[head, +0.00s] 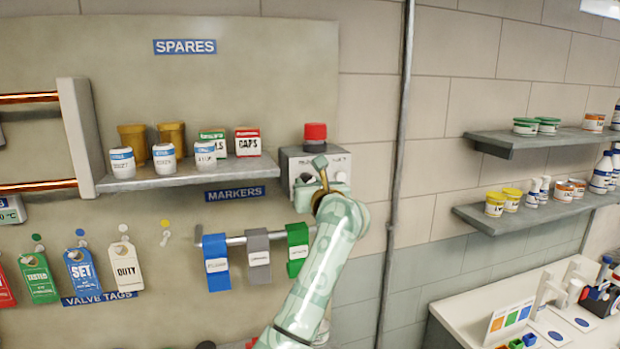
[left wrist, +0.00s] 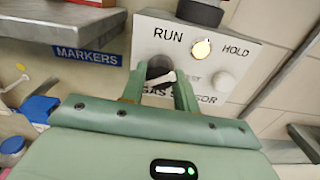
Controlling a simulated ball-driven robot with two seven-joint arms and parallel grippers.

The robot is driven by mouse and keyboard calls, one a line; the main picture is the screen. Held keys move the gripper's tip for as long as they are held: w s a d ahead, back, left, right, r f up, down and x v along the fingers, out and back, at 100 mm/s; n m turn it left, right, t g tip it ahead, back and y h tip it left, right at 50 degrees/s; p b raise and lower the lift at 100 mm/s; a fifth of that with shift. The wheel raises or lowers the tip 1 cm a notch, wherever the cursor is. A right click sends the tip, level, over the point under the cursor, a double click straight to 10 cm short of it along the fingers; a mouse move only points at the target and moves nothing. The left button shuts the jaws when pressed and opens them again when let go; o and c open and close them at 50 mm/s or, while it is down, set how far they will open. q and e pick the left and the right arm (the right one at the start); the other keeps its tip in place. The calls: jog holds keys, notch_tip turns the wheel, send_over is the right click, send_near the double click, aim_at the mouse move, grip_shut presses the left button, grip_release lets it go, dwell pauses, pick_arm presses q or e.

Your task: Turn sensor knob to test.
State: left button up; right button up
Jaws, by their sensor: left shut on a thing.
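The gas sensor box (head: 341,163) is mounted on the wall at the right end of the spares shelf, with a red cap (head: 315,131) on top. In the left wrist view its pale front panel (left wrist: 180,30) reads RUN, HOLD and GAS SENSOR. The dark sensor knob (left wrist: 158,68) with a white pointer bar sits below RUN. My left gripper (left wrist: 160,84) is shut on the knob, one finger on each side. In the head view my left gripper (head: 318,184) covers much of the panel. The pointer lies slightly tilted; its exact setting is unclear. My right gripper is not in view.
A lit lamp (left wrist: 201,49) and a pale round button (left wrist: 224,81) are close right of the fingers. The spares shelf (head: 190,177) with jars is left. Hanging blue, grey and green markers (head: 258,256) are below. A vertical pipe (head: 398,150) runs right.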

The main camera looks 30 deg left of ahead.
pick_arm(q)
jog(key=shift+m+p, duration=2.8)
jog(key=shift+m, duration=0.5)
jog(key=shift+f, duration=0.1)
jog(key=o, duration=1)
jog(key=shift+c, duration=0.2)
jog(key=shift+d, duration=0.15)
